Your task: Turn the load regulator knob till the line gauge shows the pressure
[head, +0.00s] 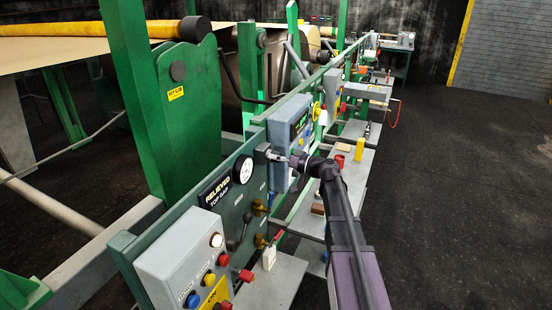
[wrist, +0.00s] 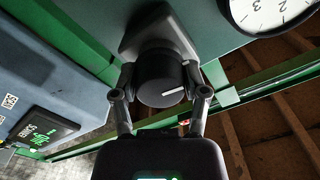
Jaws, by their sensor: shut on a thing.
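The load regulator knob (wrist: 160,80) is a dark round knob with a white line on its face, on a grey mount on the green panel. My gripper (wrist: 160,97) is shut on this knob, one finger on each side, in the wrist view. In the head view my gripper (head: 284,158) reaches the panel from the right, and the knob's face is hard to make out there.
A grey control box (head: 190,255) with coloured buttons and a lit lamp stands at the near left. A blue-grey box with a green display (head: 299,122) is beyond the knob. Grey shelves (head: 280,280) run below the panel. Dark floor (head: 450,180) is free at right.

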